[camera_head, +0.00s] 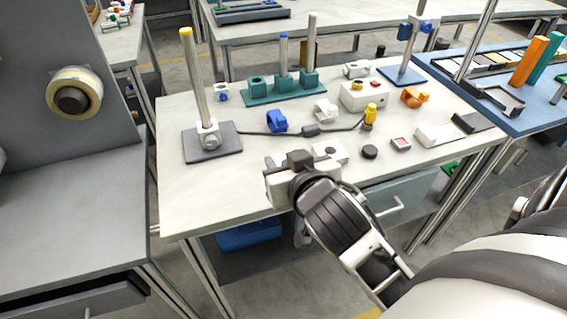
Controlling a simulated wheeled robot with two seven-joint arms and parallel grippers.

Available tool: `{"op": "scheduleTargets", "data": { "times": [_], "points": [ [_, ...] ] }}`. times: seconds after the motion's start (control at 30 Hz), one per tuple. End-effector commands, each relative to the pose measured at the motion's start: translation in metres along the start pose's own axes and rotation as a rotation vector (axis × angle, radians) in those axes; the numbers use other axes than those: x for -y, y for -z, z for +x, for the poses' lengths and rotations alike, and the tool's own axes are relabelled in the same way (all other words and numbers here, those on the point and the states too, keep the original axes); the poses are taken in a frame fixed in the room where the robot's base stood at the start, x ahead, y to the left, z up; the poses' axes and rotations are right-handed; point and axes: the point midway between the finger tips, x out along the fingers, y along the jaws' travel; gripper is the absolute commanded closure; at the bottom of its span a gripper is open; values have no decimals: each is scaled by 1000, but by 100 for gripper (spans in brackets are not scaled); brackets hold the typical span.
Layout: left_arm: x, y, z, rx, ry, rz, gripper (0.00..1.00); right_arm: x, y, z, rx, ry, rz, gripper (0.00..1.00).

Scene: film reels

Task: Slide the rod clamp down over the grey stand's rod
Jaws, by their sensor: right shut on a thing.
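The grey stand has a dark grey base plate (228,148) at the table's left, with an upright metal rod (197,85) tipped yellow. A white block (208,134) sits around the rod's foot. My right gripper (282,172) is over the table's front edge, right of and nearer than the stand, and shut. Its fingertips and most of what it holds are hidden by the gripper itself. A pale block with a dark hole (329,150), like a rod clamp, shows just beside it; I cannot tell whether it is held or lies on the table. My left gripper is not in view.
A blue clamp (277,121), a white clamp (326,111) and a black cable (265,133) lie right of the stand. A teal rack with posts (260,97) stands behind. A yellow plug (370,116) and a black puck (370,152) are to the right.

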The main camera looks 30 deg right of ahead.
Motion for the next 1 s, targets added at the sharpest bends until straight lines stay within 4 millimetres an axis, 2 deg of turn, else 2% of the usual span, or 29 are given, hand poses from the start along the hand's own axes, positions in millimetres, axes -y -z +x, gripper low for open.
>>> {"op": "scheduleTargets", "data": {
  "times": [0.37,0.4,0.5,0.87,1.0],
  "points": [
    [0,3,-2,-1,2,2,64,-29,-1,93,-3,-4,-5,87],
    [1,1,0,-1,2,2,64,-30,-11,102,1,-2,-3,87],
    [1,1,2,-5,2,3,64,-34,-21,121,-1,-2,-2,87],
    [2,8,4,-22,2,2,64,-42,-41,156,-2,-2,-1,87],
    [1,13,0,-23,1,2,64,-41,-58,161,2,0,1,87]
  ]
}}
